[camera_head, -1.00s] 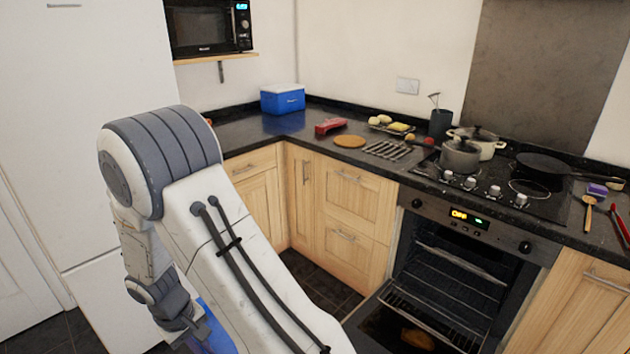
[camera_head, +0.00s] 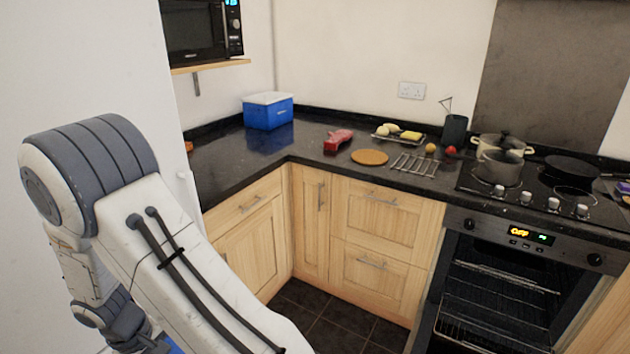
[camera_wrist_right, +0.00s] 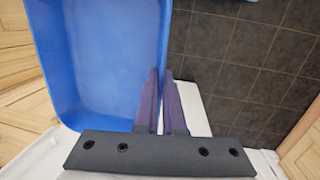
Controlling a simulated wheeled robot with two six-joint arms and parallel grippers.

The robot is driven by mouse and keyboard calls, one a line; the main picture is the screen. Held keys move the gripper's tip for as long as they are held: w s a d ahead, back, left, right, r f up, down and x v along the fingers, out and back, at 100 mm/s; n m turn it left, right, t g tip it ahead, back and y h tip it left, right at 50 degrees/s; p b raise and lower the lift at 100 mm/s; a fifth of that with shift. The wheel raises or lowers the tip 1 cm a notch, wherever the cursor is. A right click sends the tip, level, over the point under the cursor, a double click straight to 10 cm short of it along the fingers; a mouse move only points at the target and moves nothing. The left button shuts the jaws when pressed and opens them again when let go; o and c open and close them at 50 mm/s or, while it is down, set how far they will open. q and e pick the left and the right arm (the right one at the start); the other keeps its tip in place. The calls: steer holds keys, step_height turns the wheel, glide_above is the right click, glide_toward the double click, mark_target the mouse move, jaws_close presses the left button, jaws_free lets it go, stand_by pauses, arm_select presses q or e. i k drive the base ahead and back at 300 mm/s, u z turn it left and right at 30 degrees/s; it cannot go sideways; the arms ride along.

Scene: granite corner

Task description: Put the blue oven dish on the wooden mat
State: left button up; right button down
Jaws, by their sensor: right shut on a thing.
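The blue oven dish (camera_wrist_right: 100,60) fills the upper left of the right wrist view, and its wall lies between the purple fingers. My right gripper (camera_wrist_right: 161,78) is shut on this wall. In the head view my right arm hides nearly all of the dish; only a blue sliver (camera_head: 172,345) shows at the bottom edge. The round wooden mat (camera_head: 369,157) lies bare on the dark worktop near the corner, well away from the dish. My left gripper is not in view.
A red object (camera_head: 338,140) and a metal rack (camera_head: 413,165) flank the mat. Behind are a food tray (camera_head: 398,134) and a dark utensil pot (camera_head: 455,130). A blue box (camera_head: 268,111) stands left, and pots (camera_head: 500,165) are on the hob. The oven (camera_head: 490,300) is open.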

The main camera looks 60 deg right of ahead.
mark_target(375, 158)
steer(key=z, duration=0.45)
steer(key=i, duration=1.05)
steer(key=z, duration=1.55)
steer(key=i, duration=0.75)
steer(key=z, duration=0.65)
